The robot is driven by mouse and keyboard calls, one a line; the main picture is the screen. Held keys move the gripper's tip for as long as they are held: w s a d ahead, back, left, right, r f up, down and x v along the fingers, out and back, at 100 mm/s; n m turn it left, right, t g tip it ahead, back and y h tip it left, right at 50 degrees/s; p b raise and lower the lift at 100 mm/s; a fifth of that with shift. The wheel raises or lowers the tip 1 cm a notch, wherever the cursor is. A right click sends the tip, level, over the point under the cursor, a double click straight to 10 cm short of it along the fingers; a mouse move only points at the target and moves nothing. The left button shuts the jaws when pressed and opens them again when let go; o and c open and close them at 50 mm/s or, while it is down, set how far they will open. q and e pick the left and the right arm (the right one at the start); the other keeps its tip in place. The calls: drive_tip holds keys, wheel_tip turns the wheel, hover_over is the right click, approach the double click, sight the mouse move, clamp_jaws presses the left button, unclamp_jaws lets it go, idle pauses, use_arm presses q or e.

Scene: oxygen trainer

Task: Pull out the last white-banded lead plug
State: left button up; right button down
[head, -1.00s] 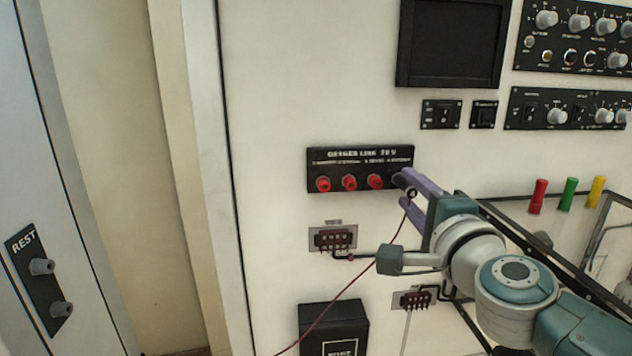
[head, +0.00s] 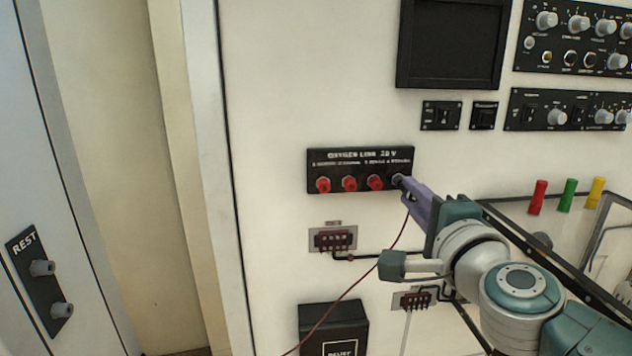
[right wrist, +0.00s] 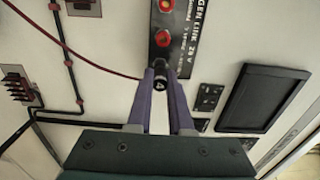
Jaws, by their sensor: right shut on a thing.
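The black oxygen line panel (head: 360,158) is on the pale wall. Three red sockets (head: 349,184) show in a row on it, with no plugs in them. My right gripper (head: 404,186) is at the panel's right end, over the fourth position, and its fingers are closed. In the right wrist view, the purple fingers (right wrist: 161,76) are either side of a dark lead plug (right wrist: 154,87) with a small white mark on its end. The plug appears to be at the panel; its seating is hidden by the fingers. My left gripper is out of view.
A dark red lead (head: 348,290) hangs from the gripper area down to the left. A "REST" plate (head: 38,275) with two grey pegs is at far left. A black box (head: 334,322) and small terminal blocks (head: 335,239) are below the panel.

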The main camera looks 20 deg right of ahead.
sight(414, 198)
drive_tip(key=shift+p+v, duration=0.55)
drive_tip(key=shift+v, duration=1.65)
